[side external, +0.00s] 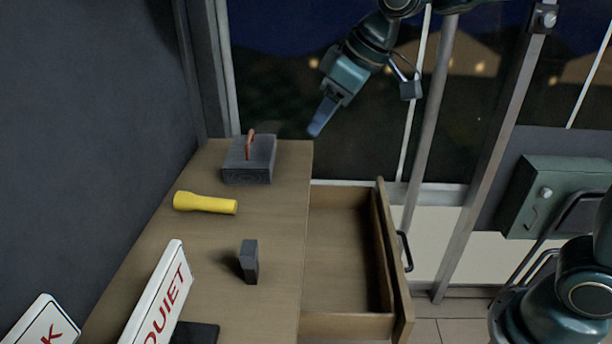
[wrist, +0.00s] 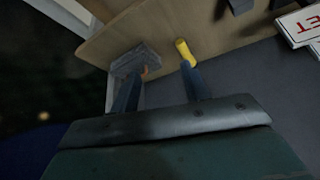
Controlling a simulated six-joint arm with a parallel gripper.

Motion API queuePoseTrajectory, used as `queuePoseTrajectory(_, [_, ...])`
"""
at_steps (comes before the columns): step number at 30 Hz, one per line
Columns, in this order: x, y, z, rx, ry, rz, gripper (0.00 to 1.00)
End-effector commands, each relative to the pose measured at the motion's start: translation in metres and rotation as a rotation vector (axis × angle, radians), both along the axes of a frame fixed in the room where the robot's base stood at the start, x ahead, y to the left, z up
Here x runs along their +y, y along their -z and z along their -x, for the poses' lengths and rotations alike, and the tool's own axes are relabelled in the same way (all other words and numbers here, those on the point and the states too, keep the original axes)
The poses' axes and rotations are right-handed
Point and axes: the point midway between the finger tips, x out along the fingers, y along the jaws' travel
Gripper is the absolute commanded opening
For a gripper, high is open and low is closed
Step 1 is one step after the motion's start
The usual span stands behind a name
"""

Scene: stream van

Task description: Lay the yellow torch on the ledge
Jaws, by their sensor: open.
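The yellow torch (side external: 205,203) lies on its side on the wooden ledge (side external: 215,265), toward the ledge's left side, with its wider head to the left. It also shows in the wrist view (wrist: 184,52), beyond one fingertip. My gripper (side external: 316,132) is in the air by the far right end of the ledge, well apart from the torch. In the wrist view my gripper (wrist: 160,88) has its two fingers spread, with nothing held between them.
A grey block with an orange handle (side external: 248,168) stands at the ledge's far end. A small dark block (side external: 249,262) stands nearer, with a white QUIET sign (side external: 158,298) to its left. An empty drawer (side external: 347,250) stands open to the right. A dark wall borders the left.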

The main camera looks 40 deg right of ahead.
Motion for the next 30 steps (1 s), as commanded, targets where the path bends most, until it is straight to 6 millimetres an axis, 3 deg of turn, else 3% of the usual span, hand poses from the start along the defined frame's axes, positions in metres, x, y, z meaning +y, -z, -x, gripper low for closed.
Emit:
queuePoseTrajectory(10, [-0.054,-0.009,0.097,0.000,0.183,0.001,0.46])
queuePoseTrajectory(21, [-0.094,0.016,0.194,0.005,0.370,-0.005,0.46])
queuePoseTrajectory(25, [-0.102,0.028,0.218,0.008,0.419,-0.007,0.46])
queuePoseTrajectory(30, [-0.107,0.037,0.234,0.009,0.453,-0.011,0.46])
